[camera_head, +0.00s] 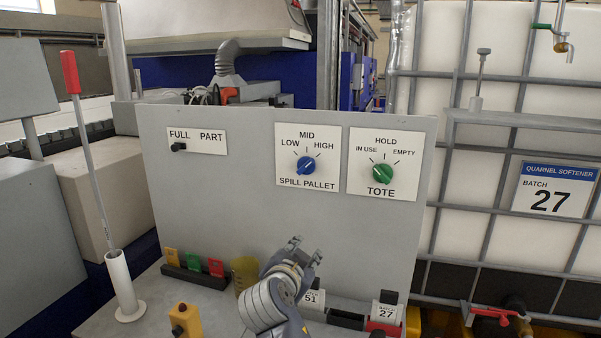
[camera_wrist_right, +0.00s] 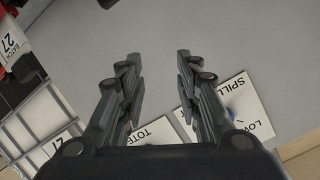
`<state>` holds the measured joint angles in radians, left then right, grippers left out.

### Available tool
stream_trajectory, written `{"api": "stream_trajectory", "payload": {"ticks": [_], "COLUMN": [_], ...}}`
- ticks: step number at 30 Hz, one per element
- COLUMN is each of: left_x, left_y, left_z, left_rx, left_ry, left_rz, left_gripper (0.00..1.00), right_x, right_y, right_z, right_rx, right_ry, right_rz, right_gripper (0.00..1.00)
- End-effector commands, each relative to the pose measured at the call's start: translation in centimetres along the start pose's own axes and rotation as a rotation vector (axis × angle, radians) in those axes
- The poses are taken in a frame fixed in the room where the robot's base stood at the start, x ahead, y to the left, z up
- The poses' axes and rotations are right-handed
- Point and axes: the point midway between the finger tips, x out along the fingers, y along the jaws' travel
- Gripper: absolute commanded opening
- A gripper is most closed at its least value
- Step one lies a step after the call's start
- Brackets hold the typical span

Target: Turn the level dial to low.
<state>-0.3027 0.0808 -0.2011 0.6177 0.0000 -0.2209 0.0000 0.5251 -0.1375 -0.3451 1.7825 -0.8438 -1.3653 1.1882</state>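The blue level dial (camera_head: 306,166) sits on the white SPILL PALLET plate (camera_head: 292,179), marked LOW, MID and HIGH, on a grey upright panel. Its pale pointer seems to lean up and right, toward HIGH. My right gripper (camera_head: 307,249) is below the plate in the head view, apart from the dial. In the right wrist view its fingers (camera_wrist_right: 160,65) are spread with nothing between them. The SPILL PALLET plate (camera_wrist_right: 242,83) shows there at lower right, with the blue dial mostly hidden behind a finger. My left gripper is not in view.
A green TOTE dial (camera_head: 382,174) is right of the blue one, and a black FULL/PART switch (camera_head: 178,147) is at left. Coloured tags (camera_head: 194,262) and batch cards (camera_head: 387,312) stand along the ledge below. A red-handled rod (camera_head: 84,130) stands at left.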

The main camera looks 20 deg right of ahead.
Motion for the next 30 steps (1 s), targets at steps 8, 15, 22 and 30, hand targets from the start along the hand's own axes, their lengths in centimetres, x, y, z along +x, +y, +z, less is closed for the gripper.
{"api": "stream_trajectory", "payload": {"ticks": [8,15,22,30], "left_x": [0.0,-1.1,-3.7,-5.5], "left_y": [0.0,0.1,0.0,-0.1], "left_z": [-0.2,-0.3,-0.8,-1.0], "left_rx": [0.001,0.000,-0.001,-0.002], "left_ry": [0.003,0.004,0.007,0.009], "left_rz": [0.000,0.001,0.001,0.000], "left_gripper": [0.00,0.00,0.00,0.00], "right_x": [-2.5,-1.7,2.5,6.2], "right_y": [-9.8,-11.3,-11.7,-12.0], "right_z": [-9.4,-11.4,-12.9,-13.6], "right_rx": [0.231,0.260,0.258,0.258], "right_ry": [0.243,0.277,0.275,0.273], "right_rz": [-0.118,-0.135,-0.133,-0.137], "right_gripper": [0.32,0.32,0.32,0.32]}}
